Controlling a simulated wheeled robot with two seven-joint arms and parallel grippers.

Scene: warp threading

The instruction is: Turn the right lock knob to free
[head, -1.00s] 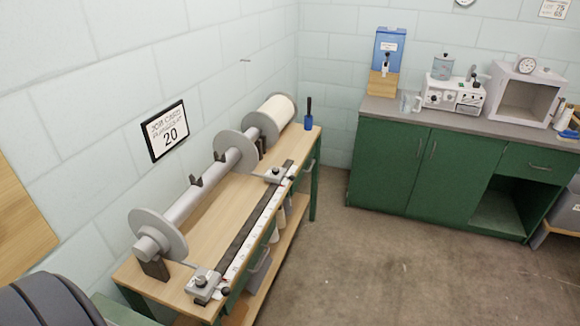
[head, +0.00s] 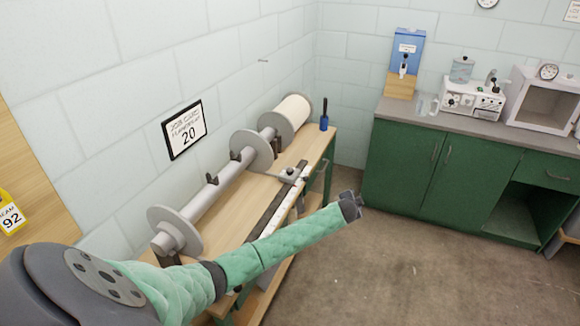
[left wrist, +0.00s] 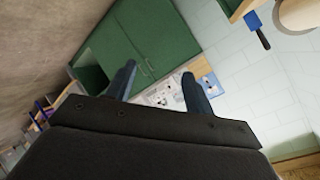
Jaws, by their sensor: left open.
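A wooden-topped bench (head: 262,190) along the left wall carries a long roller (head: 215,185) and a dark rail with a white scale strip (head: 275,215). At the rail's far end sits a grey lock block with a small knob (head: 290,174); the knob's setting is too small to tell. The rail's near end is hidden behind my green-sleeved left arm. My left gripper (head: 354,205) is right of the bench, over the floor in the picture, apart from the lock block. In the left wrist view its fingers (left wrist: 160,84) are spread and empty. My right gripper is not in view.
A green cabinet (head: 430,170) with several devices on top stands at the back right. The floor (head: 400,270) between is clear. A sign (head: 185,130) hangs on the left wall.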

